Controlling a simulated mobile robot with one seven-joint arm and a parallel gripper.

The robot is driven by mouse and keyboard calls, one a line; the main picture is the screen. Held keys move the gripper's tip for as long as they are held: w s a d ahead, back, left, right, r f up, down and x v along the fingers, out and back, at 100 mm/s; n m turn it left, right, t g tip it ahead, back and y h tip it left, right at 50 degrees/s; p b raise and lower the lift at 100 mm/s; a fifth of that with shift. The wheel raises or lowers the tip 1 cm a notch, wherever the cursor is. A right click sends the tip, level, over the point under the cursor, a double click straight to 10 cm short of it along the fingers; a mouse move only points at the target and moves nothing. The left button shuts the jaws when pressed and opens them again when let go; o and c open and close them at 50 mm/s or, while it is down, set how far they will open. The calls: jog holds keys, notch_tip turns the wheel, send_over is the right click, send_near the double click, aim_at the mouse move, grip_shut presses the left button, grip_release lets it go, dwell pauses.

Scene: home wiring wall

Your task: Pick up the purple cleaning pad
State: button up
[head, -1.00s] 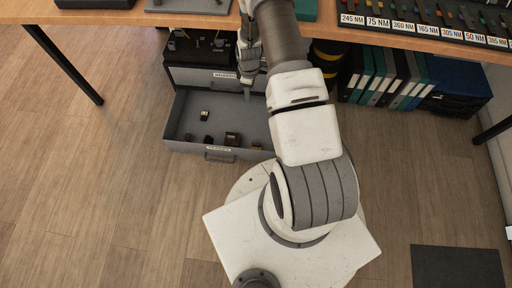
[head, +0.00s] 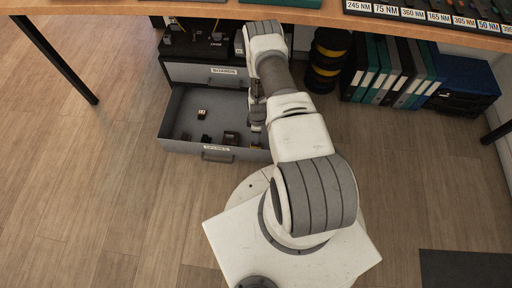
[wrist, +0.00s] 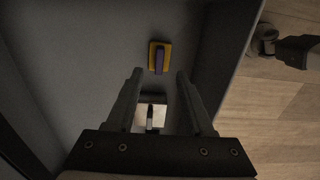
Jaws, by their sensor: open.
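A small pad with a purple block on a yellow base (wrist: 158,57) lies on the grey drawer floor in the wrist view. My gripper (wrist: 158,76) is open above the drawer, and its two fingertips point toward the pad. The pad shows just beyond the fingertips, between their lines, and nothing is held. I cannot tell the exact height above it. In the head view my gripper (head: 257,113) is over the right part of the open drawer (head: 178,148), partly hidden by my arm.
Several small dark items, such as a brown block (head: 231,138), lie in the drawer. A pale square piece (wrist: 152,116) shows between my fingers. The drawer wall (wrist: 228,60) stands close on the right in the wrist view. The workbench edge (head: 200,10) overhangs behind.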

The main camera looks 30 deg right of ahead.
jog(key=f+b, duration=0.1)
jog(key=f, duration=0.1)
jog(key=f+b, duration=0.1)
jog(key=f, duration=0.2)
jog(key=f+b, duration=0.1)
jog(key=f, duration=0.1)
jog(key=shift+w+a+f+b, duration=0.15)
jog(key=shift+a+f+b, duration=0.15)
jog(key=shift+f, duration=0.1)
jog(key=shift+r, duration=0.1)
grip_shut()
